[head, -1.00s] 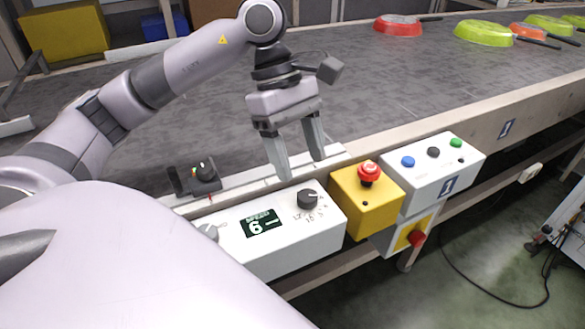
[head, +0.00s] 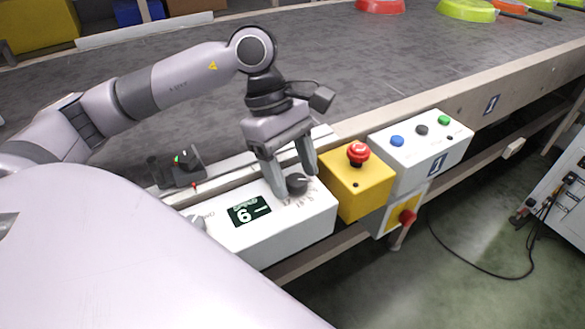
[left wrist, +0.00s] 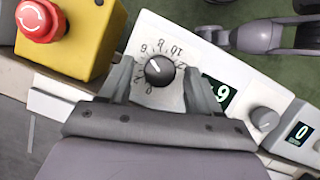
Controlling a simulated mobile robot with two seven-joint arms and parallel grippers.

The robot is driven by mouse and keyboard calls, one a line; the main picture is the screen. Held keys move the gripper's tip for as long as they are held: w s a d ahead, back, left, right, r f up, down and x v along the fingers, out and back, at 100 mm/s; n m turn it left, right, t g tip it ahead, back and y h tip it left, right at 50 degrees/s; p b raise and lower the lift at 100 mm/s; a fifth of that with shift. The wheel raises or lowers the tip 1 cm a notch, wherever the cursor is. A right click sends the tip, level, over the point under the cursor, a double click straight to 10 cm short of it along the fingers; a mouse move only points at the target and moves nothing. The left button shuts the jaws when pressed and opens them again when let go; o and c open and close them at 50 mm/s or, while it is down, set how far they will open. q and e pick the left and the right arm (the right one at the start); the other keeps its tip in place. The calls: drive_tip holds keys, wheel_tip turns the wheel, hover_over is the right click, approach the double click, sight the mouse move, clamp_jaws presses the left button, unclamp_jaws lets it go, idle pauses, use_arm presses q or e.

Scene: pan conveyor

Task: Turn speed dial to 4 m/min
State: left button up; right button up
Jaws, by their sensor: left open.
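The speed dial (head: 297,184) is a dark round knob with a printed scale on top of a white control box (head: 290,228). It also shows in the left wrist view (left wrist: 159,71), with numbers around it. The green display (head: 248,211) on the box reads 6. My left gripper (head: 296,184) is open, with one finger on each side of the dial. In the left wrist view the fingers stand apart from the knob, with a gap on both sides. My right gripper is not in view.
A yellow box with a red emergency button (head: 358,154) stands just right of the control box. Beyond it is a white box with blue, black and green buttons (head: 420,143). A second grey knob (left wrist: 265,119) lies left of the display. The conveyor belt (head: 370,70) carries pans at the far right.

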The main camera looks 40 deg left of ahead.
use_arm(q)
drive_tip(key=c, duration=1)
drive_tip(key=shift+c, duration=0.2)
drive_tip(key=shift+n, duration=0.3)
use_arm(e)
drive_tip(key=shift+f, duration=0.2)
